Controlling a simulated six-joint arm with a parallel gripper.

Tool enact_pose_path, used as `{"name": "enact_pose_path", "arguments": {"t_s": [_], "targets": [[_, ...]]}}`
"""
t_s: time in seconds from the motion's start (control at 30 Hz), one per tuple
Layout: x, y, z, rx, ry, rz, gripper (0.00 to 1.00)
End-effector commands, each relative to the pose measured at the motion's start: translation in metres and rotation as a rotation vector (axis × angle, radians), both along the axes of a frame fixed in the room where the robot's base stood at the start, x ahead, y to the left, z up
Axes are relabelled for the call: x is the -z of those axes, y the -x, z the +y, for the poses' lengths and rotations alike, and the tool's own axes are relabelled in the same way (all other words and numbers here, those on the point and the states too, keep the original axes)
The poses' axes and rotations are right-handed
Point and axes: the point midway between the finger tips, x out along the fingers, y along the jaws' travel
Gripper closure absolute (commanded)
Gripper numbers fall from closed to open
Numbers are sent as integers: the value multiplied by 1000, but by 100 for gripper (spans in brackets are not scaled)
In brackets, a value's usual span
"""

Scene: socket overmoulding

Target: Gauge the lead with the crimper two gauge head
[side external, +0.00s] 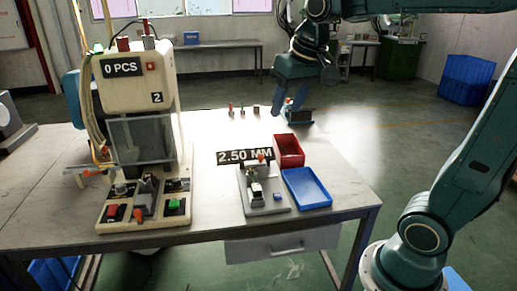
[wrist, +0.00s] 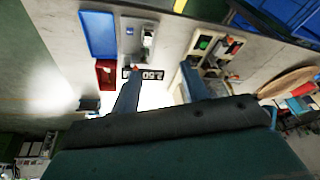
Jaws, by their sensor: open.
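The crimper marked 2 (side external: 140,85) stands at the left of the table, with a "0 PCS" display. A small gauge stand (side external: 262,198) with a "2.50 MM" display (side external: 245,157) sits at the table's front middle. The stand also shows at the top of the wrist view (wrist: 138,38). My gripper (side external: 289,106) is open above the back right of the table, behind the red bin. Its two fingers show apart in the wrist view (wrist: 162,92), with nothing visible between them. I cannot make out the lead in either view.
A red bin (side external: 289,150) and a blue tray (side external: 307,188) stand right of the gauge stand. A small blue-and-dark fixture (side external: 298,117) is beside my fingers. Several small pieces (side external: 243,109) stand at the back edge. The middle of the table is clear.

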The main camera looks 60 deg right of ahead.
Motion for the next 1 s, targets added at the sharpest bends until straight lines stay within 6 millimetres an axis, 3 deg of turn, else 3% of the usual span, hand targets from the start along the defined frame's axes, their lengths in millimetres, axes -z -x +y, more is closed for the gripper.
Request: {"name": "enact_pose_path", "arguments": {"t_s": [0.27, 0.53, 1.0], "targets": [[6, -61, -35, 141, -35, 66, 55], [25, -114, -75, 276, -68, 123, 55], [92, -185, -155, 514, -123, 222, 55]]}}
